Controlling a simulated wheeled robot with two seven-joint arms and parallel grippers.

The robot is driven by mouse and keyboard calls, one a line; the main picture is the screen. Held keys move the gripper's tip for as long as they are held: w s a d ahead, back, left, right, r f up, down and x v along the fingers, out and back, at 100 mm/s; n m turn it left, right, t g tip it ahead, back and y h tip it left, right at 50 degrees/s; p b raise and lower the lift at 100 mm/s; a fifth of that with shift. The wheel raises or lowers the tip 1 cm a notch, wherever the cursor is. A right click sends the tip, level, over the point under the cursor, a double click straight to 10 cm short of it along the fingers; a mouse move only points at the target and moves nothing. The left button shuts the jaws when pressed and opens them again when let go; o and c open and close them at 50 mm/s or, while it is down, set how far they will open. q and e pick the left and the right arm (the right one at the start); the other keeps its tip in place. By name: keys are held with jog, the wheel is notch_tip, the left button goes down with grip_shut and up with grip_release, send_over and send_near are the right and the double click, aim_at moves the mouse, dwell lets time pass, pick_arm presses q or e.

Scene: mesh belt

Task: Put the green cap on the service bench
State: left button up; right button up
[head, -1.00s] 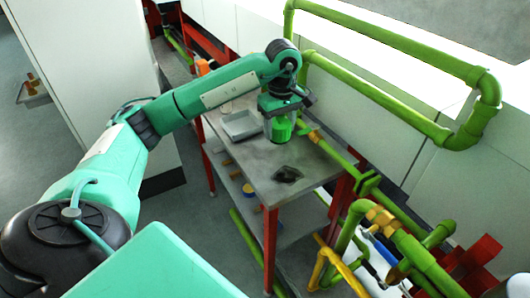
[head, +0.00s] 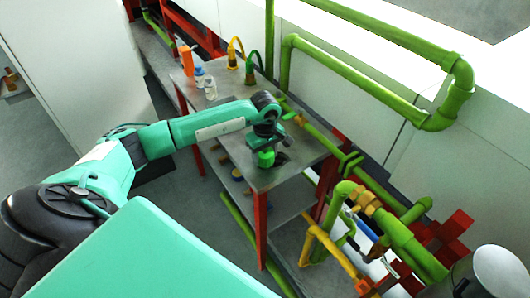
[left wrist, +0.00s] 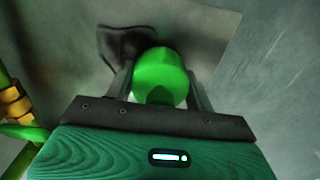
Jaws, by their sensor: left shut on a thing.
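The green cap (left wrist: 160,75) is a bright, rounded piece between the two fingers of my left gripper (left wrist: 160,92) in the left wrist view. In the head view, my left gripper (head: 266,146) points down over the service bench, and the green cap (head: 266,158) shows under it. The service bench (head: 300,160) is a grey metal top on red legs with a lower shelf. I cannot tell whether the cap touches the bench top. A dark patch (left wrist: 122,44) lies on the grey surface beside the cap. My right gripper is not in view.
Clear bottles (head: 210,88) and an orange bottle (head: 186,60) stand at the far end. Green pipes (head: 370,85) run along the wall behind. Green and yellow pipes (head: 400,235) and a grey cylinder (head: 497,272) stand at the right. The bench's near right part is bare.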

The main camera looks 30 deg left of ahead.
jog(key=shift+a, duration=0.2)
pick_arm(q)
jog(key=shift+f+b, duration=0.2)
jog(key=shift+b, duration=0.1)
jog(key=o, duration=1)
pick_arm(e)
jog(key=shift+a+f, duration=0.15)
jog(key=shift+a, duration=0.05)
pick_arm(q)
jog(key=shift+r, duration=0.1)
jog(key=shift+r, duration=0.1)
notch_tip(320, 180, up, 12)
jog(key=b, duration=0.3)
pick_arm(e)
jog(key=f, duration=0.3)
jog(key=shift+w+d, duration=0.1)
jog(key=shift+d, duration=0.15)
